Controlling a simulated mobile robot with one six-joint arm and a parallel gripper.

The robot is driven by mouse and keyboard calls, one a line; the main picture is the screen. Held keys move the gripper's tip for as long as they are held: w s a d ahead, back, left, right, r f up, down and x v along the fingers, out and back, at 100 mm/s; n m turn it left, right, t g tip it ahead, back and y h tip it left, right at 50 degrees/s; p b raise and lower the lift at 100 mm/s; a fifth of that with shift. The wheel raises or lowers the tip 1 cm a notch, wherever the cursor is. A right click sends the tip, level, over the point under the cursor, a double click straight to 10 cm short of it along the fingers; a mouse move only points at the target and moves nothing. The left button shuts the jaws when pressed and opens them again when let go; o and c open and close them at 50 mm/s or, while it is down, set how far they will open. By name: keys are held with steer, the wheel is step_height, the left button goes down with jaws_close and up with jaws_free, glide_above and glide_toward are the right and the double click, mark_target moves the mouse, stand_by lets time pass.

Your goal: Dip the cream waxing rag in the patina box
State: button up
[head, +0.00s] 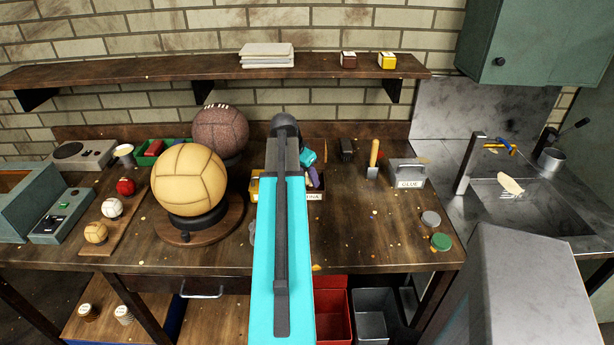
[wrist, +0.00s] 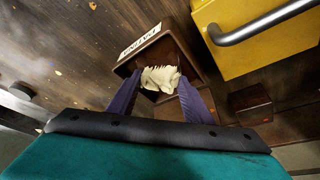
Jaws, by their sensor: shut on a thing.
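The cream waxing rag (wrist: 161,78) is crumpled between the fingertips of my gripper (wrist: 160,90) in the wrist view. My gripper is shut on it. The brown patina box (wrist: 183,50) with a white label lies directly beyond the rag, which overlaps the box's opening. I cannot tell how deep the rag sits or whether it touches the inside. In the head view the patina box (head: 314,196) shows only in part, beside my arm, with the end of its label visible. My gripper (head: 314,177) is over it there, and the rag is hidden.
A yellow box with a metal handle (wrist: 262,40) stands close to the patina box. A tan ball (head: 188,180) on a stand is left of my arm. The bench front right is mostly clear.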

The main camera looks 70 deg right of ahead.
steer(key=shift+r, duration=0.1)
steer(key=shift+r+p, duration=1.7)
steer(key=shift+r, duration=1.15)
steer(key=shift+r+p, duration=1.15)
steer(key=shift+r, duration=0.85)
